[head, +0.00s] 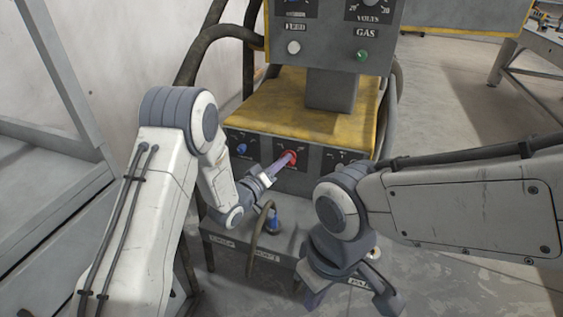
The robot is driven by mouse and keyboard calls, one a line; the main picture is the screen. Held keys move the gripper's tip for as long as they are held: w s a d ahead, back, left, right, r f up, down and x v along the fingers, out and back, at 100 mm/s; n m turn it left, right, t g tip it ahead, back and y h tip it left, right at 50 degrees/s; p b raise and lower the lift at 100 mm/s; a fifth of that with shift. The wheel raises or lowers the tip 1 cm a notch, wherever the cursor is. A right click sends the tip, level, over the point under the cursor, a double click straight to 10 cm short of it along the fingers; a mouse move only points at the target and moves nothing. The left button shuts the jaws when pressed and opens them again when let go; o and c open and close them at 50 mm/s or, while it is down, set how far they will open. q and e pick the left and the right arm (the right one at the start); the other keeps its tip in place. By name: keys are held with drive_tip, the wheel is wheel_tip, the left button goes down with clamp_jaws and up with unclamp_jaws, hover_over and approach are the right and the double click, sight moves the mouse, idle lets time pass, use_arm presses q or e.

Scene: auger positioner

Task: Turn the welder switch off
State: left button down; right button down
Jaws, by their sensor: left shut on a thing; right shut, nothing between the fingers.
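The welder (274,104) is a yellow-topped unit with a dark front panel. A red rotary switch (291,157) sits in the middle of that panel. My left gripper (282,164) reaches up to it from the lower left and is shut on it. The fingers cover part of the switch, and its exact setting is too small to read. My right gripper (314,299) is shut and empty, low in front of the welder. It is mostly hidden by its own wrist.
A blue knob (242,149) sits left of the red switch. A grey control box (330,45) with a white button (293,47) and a green button (362,55) stands above. A cable with a blue plug (274,218) is below. Open floor (450,120) lies to the right.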

use_arm(q)
drive_tip(key=c, duration=0.8)
unclamp_jaws()
drive_tip(key=shift+o, duration=0.2)
drive_tip(key=p+v, duration=0.1)
drive_tip(key=v, duration=0.9)
drive_tip(key=shift+a+p, duration=0.25)
drive_tip(key=shift+p, duration=0.05)
drive_tip(key=shift+s, duration=0.15)
